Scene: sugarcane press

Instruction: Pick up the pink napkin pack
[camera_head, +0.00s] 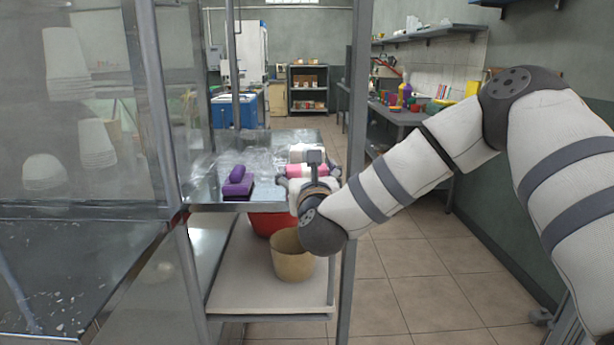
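The pink napkin pack (294,171) lies on the metal table, and my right arm partly covers it from the front. A white pack with a pinkish top (302,150) is just behind it. My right gripper (308,172) comes in from the right and is over or around the pink pack. Dark finger parts show at the pack's left and right ends, spread apart. The wrist hides the contact, so I cannot tell whether they touch or grip it. My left gripper is not in view.
Purple packs (237,184) lie left of the gripper on the metal table (210,190). A red bowl (265,223) and a tan bucket (290,257) stand on the shelf below. A metal post (353,120) rises close to the right of my wrist. Glass panels enclose the left side.

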